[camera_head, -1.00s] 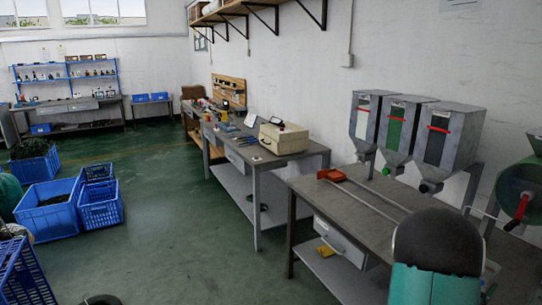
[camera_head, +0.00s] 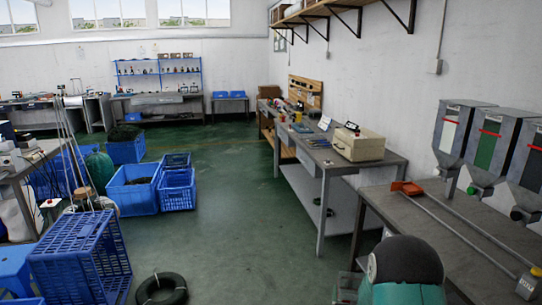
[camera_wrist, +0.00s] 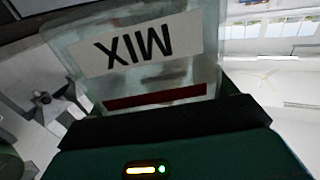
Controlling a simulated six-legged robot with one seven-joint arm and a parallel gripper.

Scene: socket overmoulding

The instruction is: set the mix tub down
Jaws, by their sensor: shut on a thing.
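A second bench (camera_head: 320,165) carries a cream box (camera_head: 358,144). Blue crates (camera_head: 80,258) and a black coil (camera_head: 161,289) lie left. Green floor between is open.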

